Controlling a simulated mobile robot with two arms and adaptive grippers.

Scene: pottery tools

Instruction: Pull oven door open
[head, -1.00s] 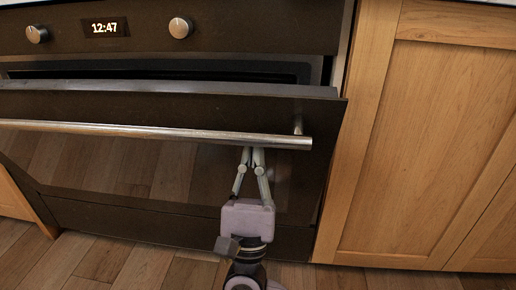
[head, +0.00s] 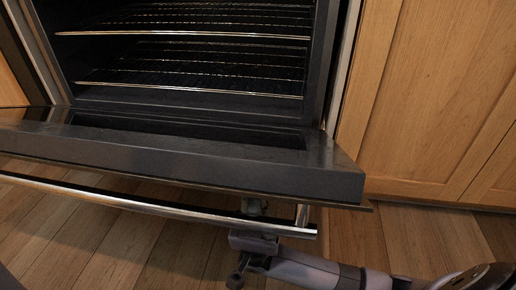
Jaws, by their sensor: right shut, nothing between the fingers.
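The oven door (head: 210,169) is swung far down, and the oven interior (head: 200,105) shows behind it. The metal door handle (head: 150,204) runs along the door's front, below its upper edge in the picture. My right gripper (head: 254,208) is at the right part of the handle, its body just below the bar. Its fingers reach up between bar and door and are shut with nothing between them; their tips are partly hidden. I cannot tell whether they touch the bar. My left gripper is not in view.
Inside the oven are an upper wire rack (head: 180,35) and a lower wire rack (head: 190,90). Wooden cabinets (head: 430,90) stand close on the right of the door. The wooden floor (head: 400,235) in front is clear.

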